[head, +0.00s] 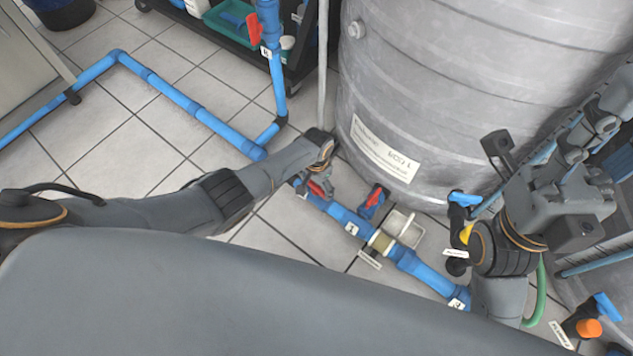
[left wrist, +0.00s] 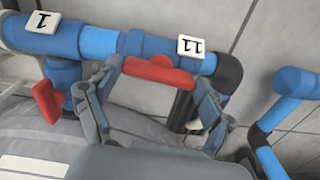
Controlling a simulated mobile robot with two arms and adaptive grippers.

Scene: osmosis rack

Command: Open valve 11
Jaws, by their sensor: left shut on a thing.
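The valve labelled 11 (left wrist: 191,46) sits on the blue pipe in the left wrist view. Its red handle (left wrist: 158,74) lies roughly along the pipe. My left gripper (left wrist: 158,88) is shut on this handle, with one finger at each end. In the head view my left gripper (head: 321,172) reaches down to the pipe by the tank, and the red handle (head: 318,189) shows partly under it. My right gripper (head: 600,118) is at the right, away from the valve; its finger opening is unclear.
Another red valve handle (left wrist: 47,103) is beside it, near the label 1 (left wrist: 37,20). A large grey tank (head: 450,70) stands behind the blue pipe (head: 345,216). A grey upright post (head: 322,70) rises close to my left gripper. Tiled floor (head: 150,150) is clear at the left.

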